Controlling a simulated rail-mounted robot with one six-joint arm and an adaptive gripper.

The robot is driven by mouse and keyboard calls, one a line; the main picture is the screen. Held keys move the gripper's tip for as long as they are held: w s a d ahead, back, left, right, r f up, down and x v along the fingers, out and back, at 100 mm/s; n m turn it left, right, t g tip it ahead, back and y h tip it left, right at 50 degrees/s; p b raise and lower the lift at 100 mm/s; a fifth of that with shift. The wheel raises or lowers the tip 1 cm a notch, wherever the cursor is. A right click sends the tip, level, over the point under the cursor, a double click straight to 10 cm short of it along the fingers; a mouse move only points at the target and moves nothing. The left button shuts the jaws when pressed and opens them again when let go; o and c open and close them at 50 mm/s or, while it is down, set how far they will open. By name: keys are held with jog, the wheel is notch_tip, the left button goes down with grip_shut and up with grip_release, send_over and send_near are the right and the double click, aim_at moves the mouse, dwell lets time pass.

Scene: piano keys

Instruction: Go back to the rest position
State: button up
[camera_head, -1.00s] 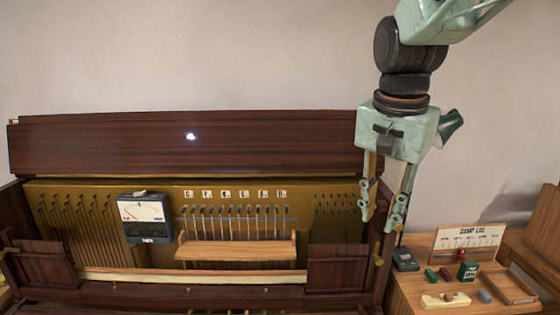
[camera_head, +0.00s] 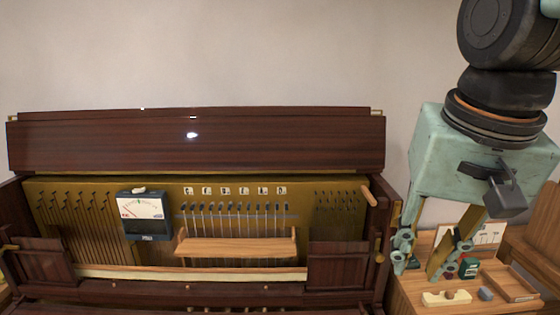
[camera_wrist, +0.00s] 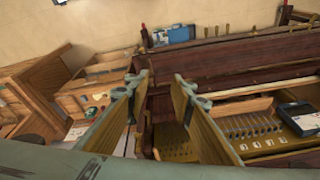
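My gripper (camera_head: 425,258) hangs at the right in the head view, close to the camera, with its fingers pointing down. Its two fingers are spread apart with nothing held between them. The wrist view also shows the fingers (camera_wrist: 160,90) apart, with the piano's dark end behind the gap. The open upright piano (camera_head: 190,150) stands to the left of my gripper. My gripper covers part of the side table (camera_head: 420,290) behind it in the head view.
A wooden peg (camera_head: 369,196) shows at the piano's right. Small blocks and a tray (camera_head: 510,283) lie on the side table. The wall above the piano is clear.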

jog(key=s+f+n, duration=0.3)
jog(key=s, duration=0.8)
jog(key=shift+a+f+n+t+b, duration=0.15)
jog(key=shift+f+n+t+b, duration=0.15)
jog(key=shift+t+b, duration=0.1)
jog(key=shift+r, duration=0.1)
dwell(0.7)
jog(key=shift+o, duration=1.6)
jog(key=shift+a, duration=0.1)
